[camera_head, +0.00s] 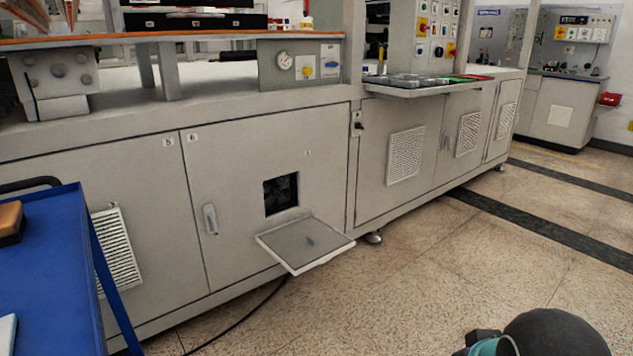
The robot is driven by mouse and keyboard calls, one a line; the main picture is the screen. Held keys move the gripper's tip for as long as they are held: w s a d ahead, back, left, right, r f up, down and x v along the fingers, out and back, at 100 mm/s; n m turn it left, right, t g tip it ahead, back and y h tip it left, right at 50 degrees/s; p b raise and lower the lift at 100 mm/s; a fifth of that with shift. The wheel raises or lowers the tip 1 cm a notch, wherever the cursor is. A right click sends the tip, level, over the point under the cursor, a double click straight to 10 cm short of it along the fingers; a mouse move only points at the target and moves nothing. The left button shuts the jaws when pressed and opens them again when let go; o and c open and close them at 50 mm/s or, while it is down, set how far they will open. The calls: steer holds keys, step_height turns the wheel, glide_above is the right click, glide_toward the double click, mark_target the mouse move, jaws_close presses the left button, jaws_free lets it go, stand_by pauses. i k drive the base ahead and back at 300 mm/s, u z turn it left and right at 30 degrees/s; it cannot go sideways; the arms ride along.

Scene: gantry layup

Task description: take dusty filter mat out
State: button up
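A grey cabinet door (240,160) has a small square opening (281,194) in it. The inside of the opening is dark, with what looks like a fan behind it. A hinged grey cover (305,243) hangs open below the opening, sticking out almost flat over the floor. I cannot make out a filter mat in the opening or on the cover. My gripper is not in view; a dark rounded part and a teal ring at the bottom right look like parts of my arm.
A blue cart (45,260) stands at the left, close to the cabinet, with a brown block (10,222) and a pale item (7,332) on it. A black cable (240,322) lies on the floor below the cover. The floor at right is clear.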

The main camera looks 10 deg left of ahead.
mark_target(299, 243)
steer(key=z, duration=0.25)
steer(key=i, duration=2.05)
steer(key=u, duration=0.65)
